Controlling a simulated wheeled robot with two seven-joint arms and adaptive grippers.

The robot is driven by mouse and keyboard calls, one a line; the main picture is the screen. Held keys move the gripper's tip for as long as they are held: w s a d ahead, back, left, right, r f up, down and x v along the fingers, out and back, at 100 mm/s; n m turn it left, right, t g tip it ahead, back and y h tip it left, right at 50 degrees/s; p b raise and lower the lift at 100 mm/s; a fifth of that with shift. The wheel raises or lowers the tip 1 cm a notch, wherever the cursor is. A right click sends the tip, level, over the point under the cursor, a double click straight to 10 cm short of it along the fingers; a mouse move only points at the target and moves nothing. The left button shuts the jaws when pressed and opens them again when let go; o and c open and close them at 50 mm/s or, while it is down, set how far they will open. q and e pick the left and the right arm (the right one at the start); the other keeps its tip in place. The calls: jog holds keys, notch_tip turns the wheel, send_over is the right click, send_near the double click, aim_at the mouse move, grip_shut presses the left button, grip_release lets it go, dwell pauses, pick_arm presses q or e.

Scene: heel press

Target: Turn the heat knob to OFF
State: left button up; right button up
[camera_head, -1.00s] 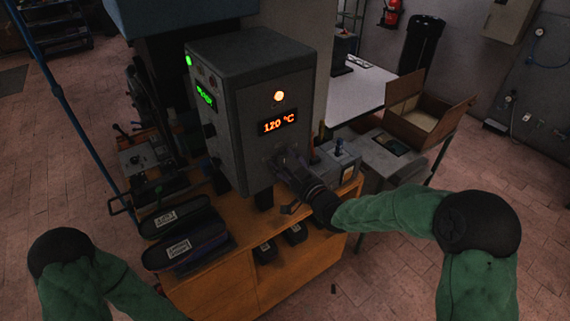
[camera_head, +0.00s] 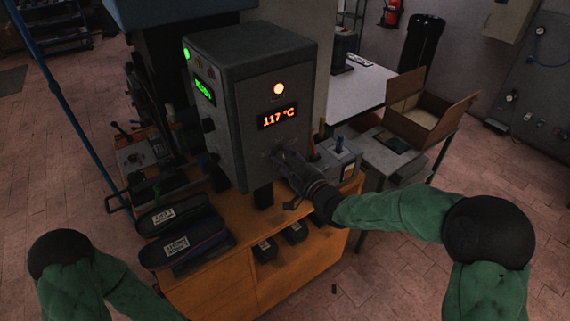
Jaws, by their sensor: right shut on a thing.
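The grey control box (camera_head: 236,130) stands on the wooden bench. Its front display (camera_head: 278,116) reads 117 °C in orange, with a lit orange lamp (camera_head: 279,88) above it. My right gripper (camera_head: 281,158) reaches the front face just below the display and is shut at the heat knob, which it hides. The knob's pointer and the OFF mark cannot be made out. My left arm (camera_head: 75,262) shows at the lower left; its gripper is outside the picture.
A small grey unit (camera_head: 338,160) stands right of my right gripper. An open cardboard box (camera_head: 412,112) is farther right.

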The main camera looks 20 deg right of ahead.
jog(key=n+b, duration=0.2)
jog(key=b, duration=0.1)
jog(key=n+b, duration=0.3)
jog(key=b, duration=0.1)
jog(key=n+b, duration=0.2)
jog(key=b, duration=0.2)
jog(key=shift+f+n, duration=0.3)
jog(key=shift+f, duration=0.1)
jog(key=shift+r+n+b, duration=0.15)
jog(key=shift+n+b, duration=0.85)
jog(key=shift+b, duration=0.35)
jog(key=o, duration=1.1)
jog(key=shift+o, duration=0.2)
jog(key=shift+s+r, duration=0.1)
jog(key=shift+r, duration=0.05)
jog(key=v, duration=1.1)
jog(key=shift+s+d, duration=0.15)
jog(key=shift+s, duration=0.25)
